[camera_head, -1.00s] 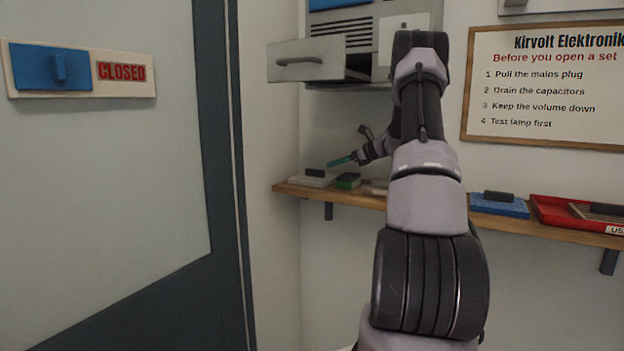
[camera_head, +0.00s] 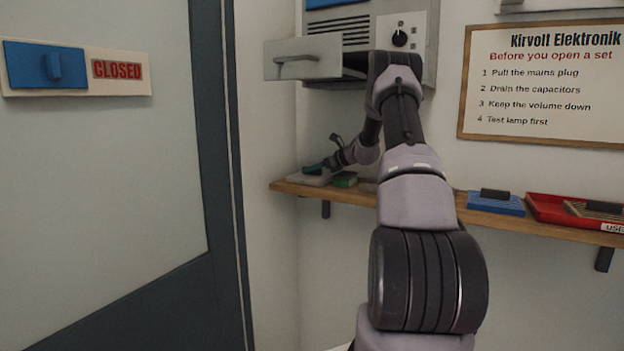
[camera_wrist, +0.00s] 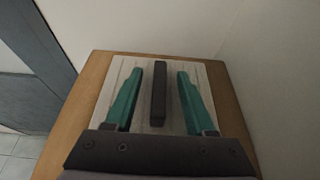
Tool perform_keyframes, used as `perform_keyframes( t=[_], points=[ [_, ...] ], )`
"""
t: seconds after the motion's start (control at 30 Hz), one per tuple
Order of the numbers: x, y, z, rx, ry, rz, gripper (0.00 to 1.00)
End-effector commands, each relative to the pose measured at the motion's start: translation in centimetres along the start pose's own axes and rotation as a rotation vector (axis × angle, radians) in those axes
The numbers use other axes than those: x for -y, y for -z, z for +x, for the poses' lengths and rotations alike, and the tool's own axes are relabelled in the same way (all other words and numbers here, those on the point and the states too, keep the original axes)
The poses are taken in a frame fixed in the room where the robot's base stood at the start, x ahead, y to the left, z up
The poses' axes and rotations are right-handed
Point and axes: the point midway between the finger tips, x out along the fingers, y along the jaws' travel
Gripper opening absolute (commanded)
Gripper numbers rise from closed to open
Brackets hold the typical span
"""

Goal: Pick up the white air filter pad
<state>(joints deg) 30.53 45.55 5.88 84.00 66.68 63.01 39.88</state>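The white air filter pad (camera_wrist: 150,72) lies flat on the left end of the wooden shelf, with a dark upright handle (camera_wrist: 158,95) along its middle. In the head view the pad (camera_head: 309,179) is partly covered by my gripper. My gripper (camera_wrist: 160,82) is open. Its two teal fingers stand apart on either side of the dark handle, with a gap to it on both sides. In the head view the gripper (camera_head: 314,168) is right at the pad. The wrist view does not clearly show how far the fingertips are above the pad's surface.
A green block (camera_head: 345,180) lies just right of the pad. A blue pad (camera_head: 497,203) and a red tray (camera_head: 545,210) sit farther right on the shelf (camera_head: 440,211). A grey cabinet with a pulled-out drawer (camera_head: 303,58) hangs above. A wall is close on the left.

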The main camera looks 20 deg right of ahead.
Motion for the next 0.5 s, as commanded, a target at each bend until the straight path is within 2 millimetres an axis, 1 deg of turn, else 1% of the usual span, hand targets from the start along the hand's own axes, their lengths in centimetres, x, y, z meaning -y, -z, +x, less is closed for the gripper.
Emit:
perform_keyframes(
  t=[0.03, 0.07, 0.1, 0.13, 0.17, 0.5],
  points=[
    [-0.01, 0.00, 0.00, 0.000, 0.000, 0.000, 0.40],
    [-0.01, 0.01, 0.00, 0.000, 0.000, 0.000, 0.28],
    [-0.01, 0.00, -0.01, 0.000, 0.000, 0.000, 0.13],
    [-0.01, 0.00, -0.01, 0.000, 0.000, 0.000, 0.01],
    [-0.01, 0.00, -0.01, 0.000, 0.000, 0.000, 0.00],
    [-0.04, -0.11, -0.09, 0.001, 0.000, 0.000, 0.00]
  ],
)
